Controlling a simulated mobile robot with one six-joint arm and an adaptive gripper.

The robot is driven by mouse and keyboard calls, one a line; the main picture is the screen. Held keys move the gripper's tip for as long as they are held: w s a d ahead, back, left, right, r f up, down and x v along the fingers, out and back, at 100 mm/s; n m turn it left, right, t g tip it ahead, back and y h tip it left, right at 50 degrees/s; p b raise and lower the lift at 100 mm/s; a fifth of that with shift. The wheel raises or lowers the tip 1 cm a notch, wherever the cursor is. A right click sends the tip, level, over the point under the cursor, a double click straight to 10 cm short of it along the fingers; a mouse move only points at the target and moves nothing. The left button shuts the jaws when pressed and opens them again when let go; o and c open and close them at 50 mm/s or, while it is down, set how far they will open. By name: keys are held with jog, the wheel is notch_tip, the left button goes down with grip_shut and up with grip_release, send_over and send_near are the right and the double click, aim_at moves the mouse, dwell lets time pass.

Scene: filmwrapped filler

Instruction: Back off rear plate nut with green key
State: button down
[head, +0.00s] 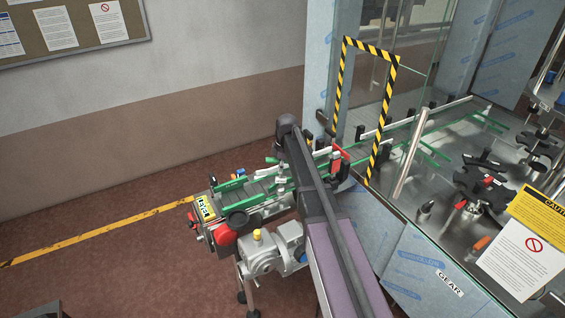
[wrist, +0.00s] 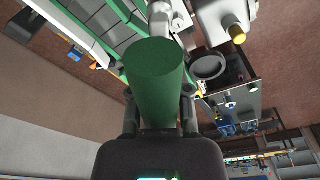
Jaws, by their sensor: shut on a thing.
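In the wrist view a thick green cylinder, apparently the handle of the green key (wrist: 160,85), stands between the fingers of my gripper (wrist: 160,100). The gripper is shut on it. The flat round end of the cylinder faces away from the palm, and the rest of the key is hidden. In the head view my arm crosses the conveyor and I cannot make out the gripper or the key. I cannot pick out the rear plate nut in either view.
The conveyor (head: 262,190) has green rails; its end carries a red round part (head: 225,234) and a motor (head: 272,250). The yellow cap (head: 257,234) also shows in the wrist view (wrist: 237,34). A striped frame (head: 338,90) surrounds the opening in the glass. Floor at left is clear.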

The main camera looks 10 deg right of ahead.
jog(key=shift+r, duration=0.15)
jog(key=shift+w, duration=0.1)
dwell(0.3)
jog(key=b, duration=0.5)
send_over(281, 188)
jog(key=shift+w+d+f, duration=0.1)
jog(key=shift+w+f, duration=0.1)
jog(key=shift+f, duration=1.1)
jog(key=shift+w+d+f, duration=0.1)
jog(key=shift+w+f, duration=0.1)
jog(key=shift+f, duration=1.1)
jog(key=shift+f+b, duration=1.1)
jog(key=shift+b, duration=0.05)
jog(key=shift+n, duration=1.6)
